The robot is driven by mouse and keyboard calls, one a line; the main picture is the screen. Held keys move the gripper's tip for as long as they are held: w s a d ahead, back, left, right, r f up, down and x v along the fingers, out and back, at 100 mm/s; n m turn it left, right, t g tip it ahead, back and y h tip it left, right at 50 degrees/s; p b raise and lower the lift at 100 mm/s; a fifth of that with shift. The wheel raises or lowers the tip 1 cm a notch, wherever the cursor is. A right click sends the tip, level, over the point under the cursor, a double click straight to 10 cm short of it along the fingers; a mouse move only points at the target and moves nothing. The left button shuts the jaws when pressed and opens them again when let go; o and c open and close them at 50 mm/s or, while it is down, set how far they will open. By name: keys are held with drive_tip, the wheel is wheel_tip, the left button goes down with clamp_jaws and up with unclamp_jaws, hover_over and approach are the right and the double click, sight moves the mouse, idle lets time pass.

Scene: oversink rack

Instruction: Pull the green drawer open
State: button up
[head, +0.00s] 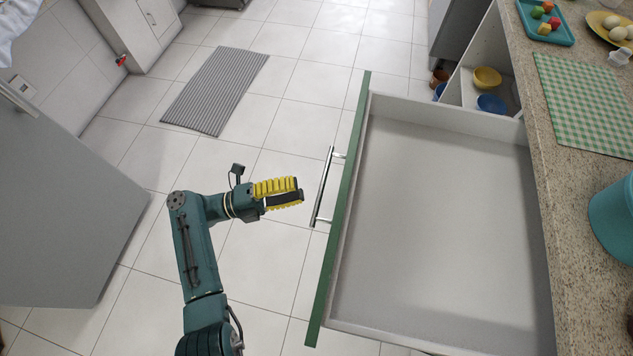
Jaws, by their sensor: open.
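The green drawer (343,215) stands pulled far out from under the counter, and its white inside is empty. Its green front faces left, with a silver bar handle (323,187) mounted on it. My gripper (300,191), with yellow ribbed fingers, is just left of the handle. It points right toward the handle and is open and empty. A small gap of floor shows between the fingertips and the bar, so they look apart.
A granite counter (556,215) runs along the right, with a teal tray (546,22), a checked cloth (587,104) and a teal container (615,220). Bowls (487,78) sit on a shelf below. A grey cabinet or appliance (60,200) stands left. Tiled floor with a striped mat (216,90) is free.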

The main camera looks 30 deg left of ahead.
drive_tip(key=v, duration=0.5)
drive_tip(key=shift+s+a, duration=0.15)
drive_tip(key=shift+a, duration=0.05)
